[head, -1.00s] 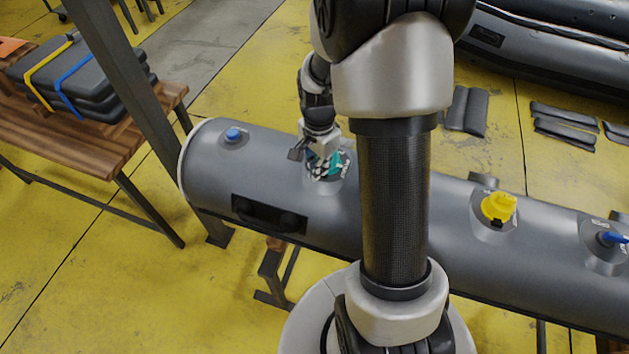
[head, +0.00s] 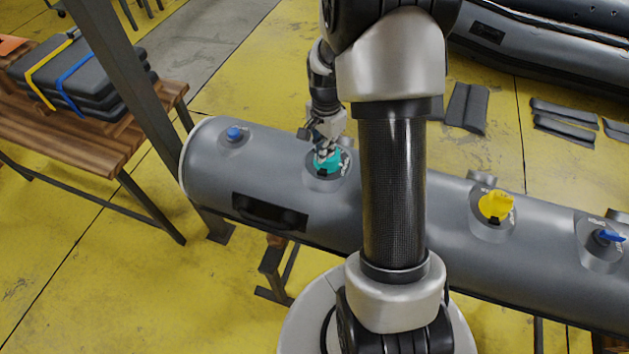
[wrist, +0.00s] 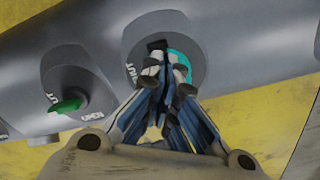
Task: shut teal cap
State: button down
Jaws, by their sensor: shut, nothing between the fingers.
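The teal cap (head: 328,162) sits on a round grey valve patch on top of the grey boat tube (head: 270,172), left of my arm in the head view. In the wrist view the teal cap (wrist: 180,64) shows only as a curved edge behind my fingers. My gripper (head: 322,154) is shut and empty, with its fingertips at the cap. In the wrist view the gripper (wrist: 167,70) covers most of the cap. I cannot tell whether the fingertips touch it or whether the cap is fully seated.
A blue cap (head: 234,134) is on the tube's left end, a yellow cap (head: 496,206) and a blue valve handle (head: 611,237) on its right. A green handle (wrist: 66,105) shows in the wrist view. A grey post (head: 125,90) and wooden bench (head: 100,140) stand left.

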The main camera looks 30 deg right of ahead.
jog(key=shift+w+d+f, duration=0.2)
jog(key=shift+w+d, duration=0.2)
jog(key=shift+d, duration=0.2)
jog(key=shift+w+d+f, duration=0.15)
jog(key=shift+d+f, duration=0.2)
jog(key=shift+d, duration=0.1)
jog(key=shift+w+d+r, duration=0.1)
jog(key=shift+d+r, duration=0.05)
jog(key=shift+r, duration=0.3)
jog(key=shift+w+d+r+p, duration=0.4)
jog(key=shift+r+p, duration=0.25)
jog(key=shift+p, duration=0.15)
jog(key=r+p, duration=0.1)
jog(key=r, duration=0.1)
jog(key=r+p, duration=0.2)
jog(key=shift+a+r, duration=0.2)
jog(key=shift+r, duration=0.15)
jog(key=shift+a, duration=0.1)
